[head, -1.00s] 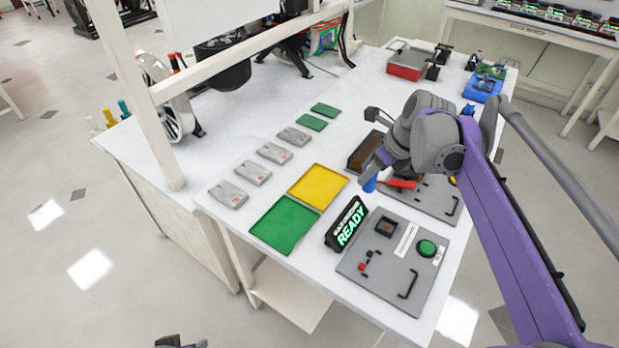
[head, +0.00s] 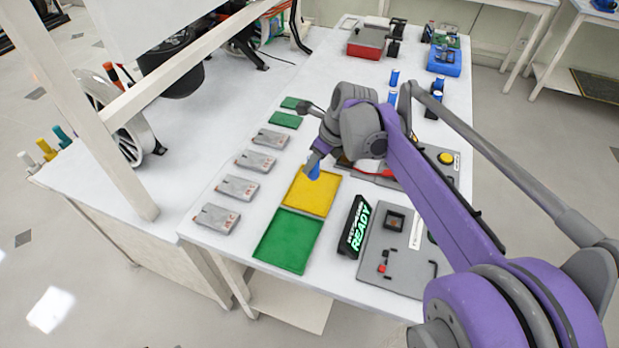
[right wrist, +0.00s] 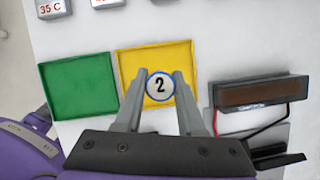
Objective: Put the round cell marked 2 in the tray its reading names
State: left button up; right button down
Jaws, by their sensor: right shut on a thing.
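The round cell marked 2 (right wrist: 160,87) shows its white top with a blue rim in the right wrist view. My right gripper (right wrist: 158,95) is shut on it. In the head view the cell's blue side (head: 314,172) shows under the right gripper (head: 316,160), over the far part of the yellow tray (head: 318,205). I cannot tell its exact height above the tray. The yellow tray also shows in the right wrist view (right wrist: 130,62), empty otherwise. The green tray (head: 287,241) lies nearer and is empty. The black display (head: 355,226) reads READY; its smaller text is unreadable. My left gripper is out of view.
A grey panel (head: 400,270) with a red clip and handle lies right of the display. Grey blocks (head: 229,188) line the left side. A dark box (right wrist: 262,92) sits right of the yellow tray. Blue cells (head: 394,78) stand farther back.

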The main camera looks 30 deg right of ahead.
aim_at(314, 175)
jog(key=shift+f, duration=2.7)
jog(key=shift+b, duration=0.3)
jog(key=shift+f, duration=0.2)
jog(key=c, duration=0.5)
grip_release()
jog(key=shift+r, duration=0.2)
jog(key=shift+r, duration=0.3)
jog(key=p+v, duration=0.1)
jog(key=v, duration=1)
jog(key=shift+s+r, duration=0.15)
jog(key=shift+r, duration=0.1)
